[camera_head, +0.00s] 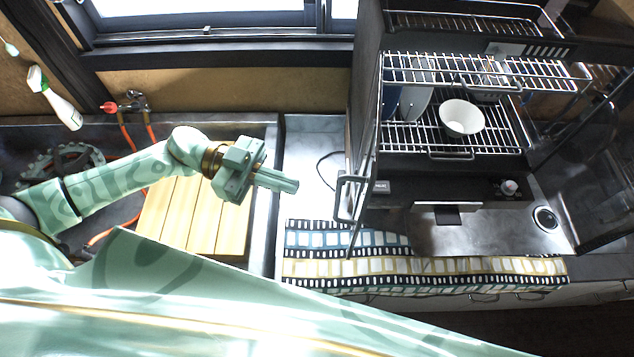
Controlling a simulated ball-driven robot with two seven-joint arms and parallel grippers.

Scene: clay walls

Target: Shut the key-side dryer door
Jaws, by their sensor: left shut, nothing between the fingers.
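The dish dryer (452,168) is a dark cabinet with wire racks at the right, its front open. Its left door (362,165) stands open, seen nearly edge-on, with a metal handle (346,199) on its near end. Its right door (608,165) is a dark glass panel, also swung open. I cannot make out a key, so I cannot tell which door is the key-side one. My left gripper (284,182) is shut and empty, left of the left door's handle and apart from it. My right gripper is out of view.
A white bowl (461,118) sits on a dryer rack. A film-strip patterned mat (340,268) lies along the counter's front. A slatted wooden board (180,215) lies under my left forearm. A spray bottle (55,100) is at far left. Bare counter (305,165) lies between gripper and dryer.

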